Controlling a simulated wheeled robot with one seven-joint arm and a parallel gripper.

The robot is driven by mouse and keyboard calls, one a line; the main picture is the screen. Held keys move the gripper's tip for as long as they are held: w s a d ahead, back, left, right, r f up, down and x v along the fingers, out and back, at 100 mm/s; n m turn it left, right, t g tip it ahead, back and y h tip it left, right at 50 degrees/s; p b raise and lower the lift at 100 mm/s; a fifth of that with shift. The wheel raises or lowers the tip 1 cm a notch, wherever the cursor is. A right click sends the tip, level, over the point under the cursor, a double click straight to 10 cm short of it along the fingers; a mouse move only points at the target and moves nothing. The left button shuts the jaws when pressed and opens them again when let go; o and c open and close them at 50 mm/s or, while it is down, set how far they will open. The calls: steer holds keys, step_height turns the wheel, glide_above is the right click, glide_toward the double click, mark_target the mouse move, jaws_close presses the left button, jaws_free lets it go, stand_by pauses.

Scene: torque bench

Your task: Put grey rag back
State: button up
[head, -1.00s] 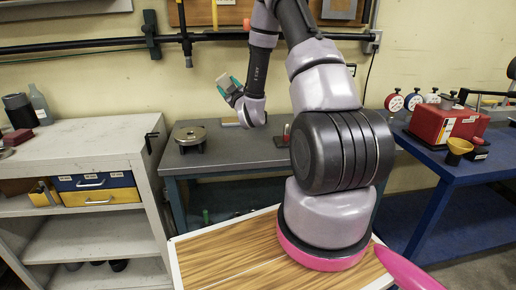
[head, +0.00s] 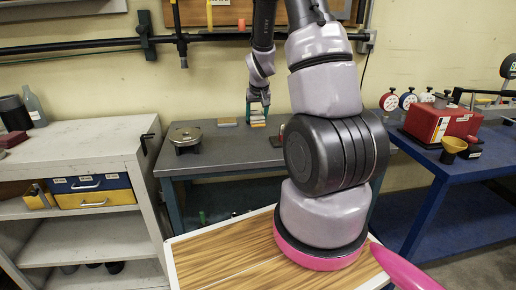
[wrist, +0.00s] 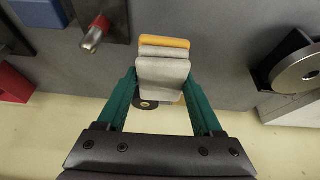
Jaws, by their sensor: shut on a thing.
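The grey rag (wrist: 163,72) is a folded, pale grey pad between the teal fingers of my gripper (wrist: 160,80) in the wrist view. My gripper is shut on it. In the head view my gripper (head: 258,106) points down over the back of the grey bench, with the rag (head: 257,115) between its fingers. A yellow-orange edge (wrist: 165,41) shows just beyond the rag in the wrist view; whether the rag touches it or the bench top, I cannot tell.
The grey bench (head: 230,150) carries a round metal fixture (head: 185,138) at left and a small flat block (head: 227,122) beside my gripper. A blue bench (head: 440,170) with a red box (head: 440,123) stands right. A grey shelf unit (head: 85,150) stands left.

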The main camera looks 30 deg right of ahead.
glide_above(257, 146)
steer(key=s, duration=0.1)
steer(key=shift+g, duration=0.3)
step_height(257, 146, down, 5)
steer(key=shift+s, duration=0.15)
steer(key=shift+a+f, duration=0.1)
steer(key=shift+f, duration=2.45)
steer(key=o, duration=1.2)
